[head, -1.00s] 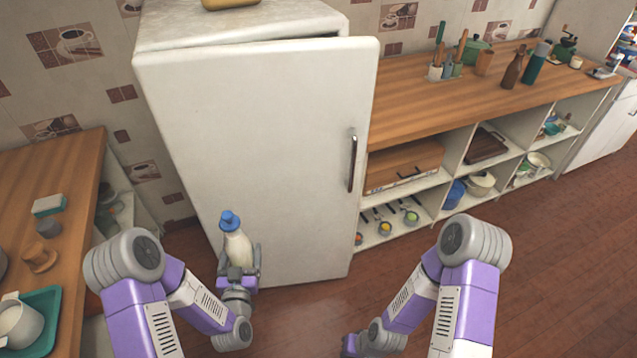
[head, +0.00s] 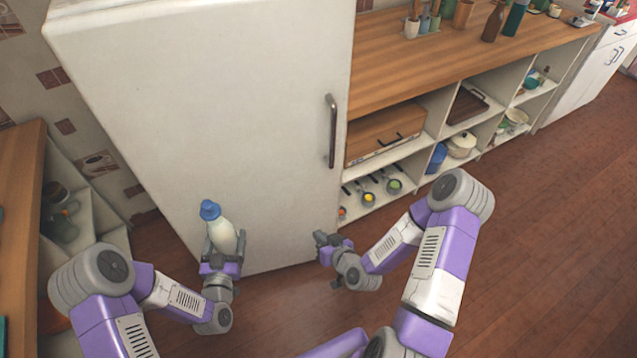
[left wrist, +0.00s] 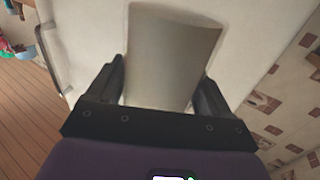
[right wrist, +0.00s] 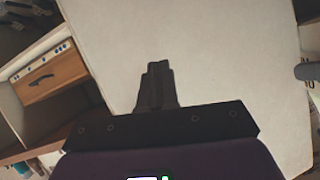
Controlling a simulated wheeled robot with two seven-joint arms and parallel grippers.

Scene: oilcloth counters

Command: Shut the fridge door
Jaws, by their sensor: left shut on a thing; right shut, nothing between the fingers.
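The white fridge door (head: 200,130) fills the middle of the head view, with its dark upright handle (head: 332,130) near the right edge. The top of the door is mostly cut off, so I cannot tell whether it stands slightly ajar. My left gripper (head: 223,248) is shut on a white bottle (head: 222,236) with a blue cap, held upright in front of the lower door. The bottle's pale side shows between the fingers in the left wrist view (left wrist: 172,60). My right gripper (head: 321,240) is shut and empty by the door's lower right edge; the door (right wrist: 200,50) fills most of the right wrist view.
A wooden counter (head: 430,60) with open shelves runs right of the fridge, holding pans, boards and bowls. Another wooden counter (head: 20,170) stands at the left. The brown floor (head: 530,220) at the right is clear.

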